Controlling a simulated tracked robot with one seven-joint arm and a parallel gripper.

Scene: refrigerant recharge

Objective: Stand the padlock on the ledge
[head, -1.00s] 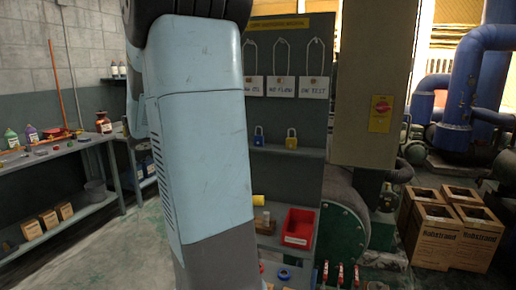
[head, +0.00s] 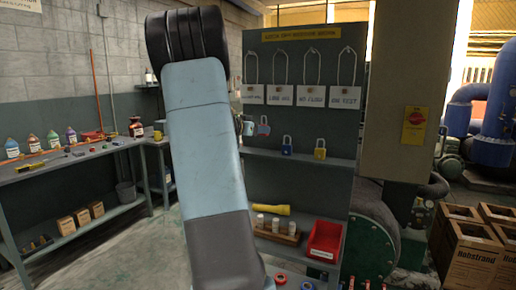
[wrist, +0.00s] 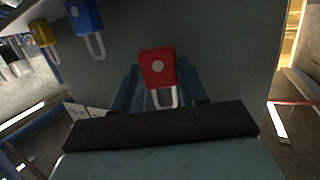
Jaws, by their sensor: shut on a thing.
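A red padlock (head: 263,127) is held upright by my gripper (head: 249,126), just above the left part of the grey ledge (head: 255,156) and in front of the board. In the wrist view the red padlock (wrist: 157,68) sits between my two blue fingers (wrist: 158,92), its shackle toward the gripper's dark bar. That view appears upside down. A blue padlock (head: 287,146) and a yellow padlock (head: 320,149) stand on the ledge to the right. Both also show at the upper left of the wrist view. I cannot tell whether the red padlock touches the ledge.
White tags (head: 312,96) hang on the board above the ledge. A lower shelf holds a yellow torch-like thing (head: 270,209), a wooden block with white cylinders, and a red bin (head: 324,241). A grey column (head: 403,100) stands at right. A workbench with bottles is at left.

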